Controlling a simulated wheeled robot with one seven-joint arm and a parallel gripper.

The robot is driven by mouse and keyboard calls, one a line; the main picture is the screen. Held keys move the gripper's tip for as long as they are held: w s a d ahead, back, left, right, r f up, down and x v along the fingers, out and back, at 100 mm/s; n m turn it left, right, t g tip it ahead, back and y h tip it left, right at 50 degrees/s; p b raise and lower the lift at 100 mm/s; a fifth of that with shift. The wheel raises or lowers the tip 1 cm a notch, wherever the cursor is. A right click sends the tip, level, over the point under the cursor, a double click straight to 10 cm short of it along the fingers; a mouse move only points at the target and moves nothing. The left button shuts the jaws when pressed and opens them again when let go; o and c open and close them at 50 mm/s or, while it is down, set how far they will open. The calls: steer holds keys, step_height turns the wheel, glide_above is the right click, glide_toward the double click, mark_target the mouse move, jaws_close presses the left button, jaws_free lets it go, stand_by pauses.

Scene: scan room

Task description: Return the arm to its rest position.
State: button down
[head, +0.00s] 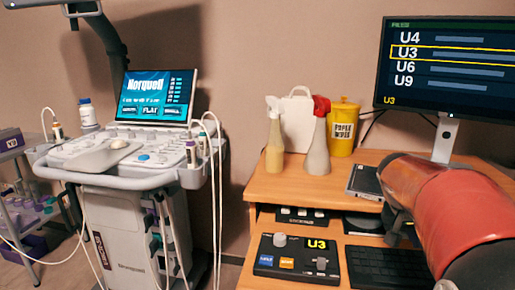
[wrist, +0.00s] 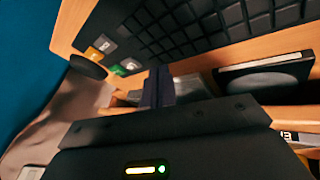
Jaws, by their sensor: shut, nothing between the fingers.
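My arm's red link (head: 435,205) reaches in from the right edge of the head view, in front of the wooden desk (head: 290,186). In the wrist view my gripper (wrist: 159,88) is shut, its two dark fingers together with nothing between them. It points toward the desk, near a black keyboard (wrist: 200,25). In the head view the fingertips are not clearly visible; the red link covers part of that area.
A monitor (head: 445,65) stands at the desk's back right. Two spray bottles (head: 274,145) (head: 317,150) and a yellow tub (head: 343,128) stand at the back. A control box (head: 297,258) lies on the lower shelf. An ultrasound cart (head: 125,160) with hanging cables stands left.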

steer(key=s+a+f+n+t+y, duration=0.2)
steer(key=s+a+n+y, duration=0.1)
steer(key=s+a, duration=0.5)
steer(key=s+a+f+n+t+y, duration=0.2)
steer(key=s+a+n, duration=0.2)
steer(key=s+a, duration=0.5)
steer(key=a, duration=0.6)
steer(key=shift+y, duration=0.4)
steer(key=shift+d, duration=0.1)
stand_by(0.8)
